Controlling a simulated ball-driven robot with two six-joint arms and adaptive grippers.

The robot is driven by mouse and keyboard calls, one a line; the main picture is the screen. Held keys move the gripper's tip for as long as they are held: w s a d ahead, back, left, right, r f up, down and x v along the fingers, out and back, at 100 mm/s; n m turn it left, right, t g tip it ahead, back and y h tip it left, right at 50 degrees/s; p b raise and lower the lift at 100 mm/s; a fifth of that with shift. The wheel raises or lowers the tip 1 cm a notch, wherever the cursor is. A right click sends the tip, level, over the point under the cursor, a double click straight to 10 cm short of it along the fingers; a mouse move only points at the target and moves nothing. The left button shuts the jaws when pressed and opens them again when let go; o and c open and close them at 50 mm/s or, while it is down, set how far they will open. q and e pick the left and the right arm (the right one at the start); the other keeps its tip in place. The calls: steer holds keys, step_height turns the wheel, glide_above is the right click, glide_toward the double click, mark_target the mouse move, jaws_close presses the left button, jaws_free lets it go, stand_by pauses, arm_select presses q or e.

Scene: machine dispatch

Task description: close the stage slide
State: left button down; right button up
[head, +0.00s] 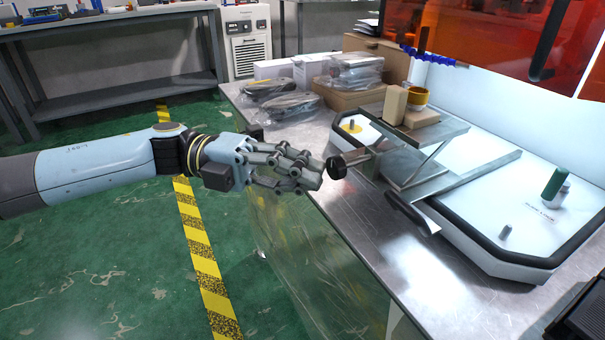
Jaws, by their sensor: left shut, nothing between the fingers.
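My left gripper (318,176) reaches in from the left with its fingers shut and nothing between them. Its tips are close to a round black knob (337,167) on the near side of a metal stage (438,131). I cannot tell whether they touch it. The stage has a flat top plate on slanted supports over a white base with a black rim (487,248). A flat metal rail (463,178) runs from under the stage to the right. A dark handle-like part (405,210) sits at its near end. My right gripper is not in view.
A tan block (395,104) and a yellow ring-shaped part (418,97) stand on the stage. Bagged parts (290,105) and boxes lie behind on the metal table (365,235). A green cylinder (553,183) and grey pegs stand on the white base. The table's front is mostly clear.

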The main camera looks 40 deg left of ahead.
mark_target(361, 174)
arm_select(q)
steer(key=w+d+b, duration=0.1)
steer(key=w+b, duration=0.1)
steer(key=w, duration=0.1)
steer(key=w+d+b, duration=0.1)
steer(key=w+b, duration=0.1)
steer(key=w, duration=0.1)
steer(key=w+d+b, duration=0.1)
steer(key=w+b, duration=0.2)
steer(key=shift+d+f, duration=0.25)
steer(key=shift+d, duration=0.1)
steer(key=w, duration=0.1)
steer(key=w+d+b, duration=0.1)
steer(key=w, duration=0.1)
steer(key=w+d+b, duration=0.1)
steer(key=w, duration=0.1)
steer(key=shift+r, duration=0.2)
steer(key=shift+w+d, duration=0.15)
steer(key=shift+w, duration=0.1)
steer(key=shift+w+r, duration=0.1)
steer(key=shift+w, duration=0.1)
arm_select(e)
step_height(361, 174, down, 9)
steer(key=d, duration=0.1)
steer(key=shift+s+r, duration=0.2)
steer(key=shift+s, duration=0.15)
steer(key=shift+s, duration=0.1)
